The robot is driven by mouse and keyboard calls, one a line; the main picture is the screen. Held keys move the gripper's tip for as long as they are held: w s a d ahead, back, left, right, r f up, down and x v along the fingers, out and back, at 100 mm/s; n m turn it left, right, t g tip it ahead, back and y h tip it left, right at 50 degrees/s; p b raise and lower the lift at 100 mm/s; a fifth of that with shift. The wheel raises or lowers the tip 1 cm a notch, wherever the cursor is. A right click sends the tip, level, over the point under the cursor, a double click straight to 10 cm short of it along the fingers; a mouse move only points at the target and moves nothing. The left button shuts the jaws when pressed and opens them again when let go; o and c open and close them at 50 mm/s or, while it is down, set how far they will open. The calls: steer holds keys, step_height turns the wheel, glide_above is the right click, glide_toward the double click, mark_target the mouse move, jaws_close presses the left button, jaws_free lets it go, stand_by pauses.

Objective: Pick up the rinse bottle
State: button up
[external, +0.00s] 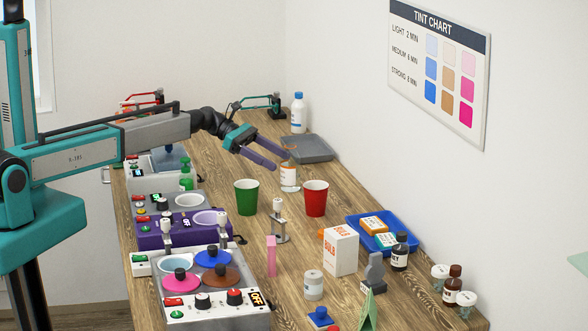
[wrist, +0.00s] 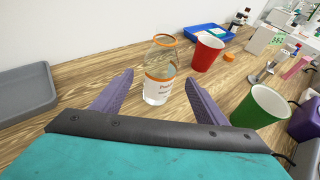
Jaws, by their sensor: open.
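A clear bottle (external: 289,178) with an orange band and a white label with orange lettering stands upright on the wooden table. It also shows in the wrist view (wrist: 159,88), uncapped and in line with the gap between my fingers. Its lettering is too small to read surely. My gripper (external: 282,160) is open and empty, its purple fingers close to the bottle's upper part. In the wrist view my gripper (wrist: 160,78) has one finger on each side of the bottle, with no visible contact. A white bottle with a blue cap (external: 299,114) stands farther back.
A green cup (external: 246,197) and a red cup (external: 315,198) stand near the clear bottle. A grey tray (external: 308,150) lies behind it. An orange cap (wrist: 229,56) lies near the red cup. Pots and devices (external: 184,229) line the table's left side.

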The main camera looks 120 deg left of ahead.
mark_target(290, 166)
steer(key=shift+w+f, duration=0.2)
steer(key=shift+w, duration=0.2)
steer(key=shift+p+x, duration=1.35)
steer(key=shift+x, duration=1.25)
steer(key=c, duration=1.2)
steer(key=shift+r, duration=0.3)
steer(key=shift+c, duration=0.2)
step_height(290, 166, up, 9)
steer(key=b, duration=0.3)
steer(key=shift+r, duration=0.15)
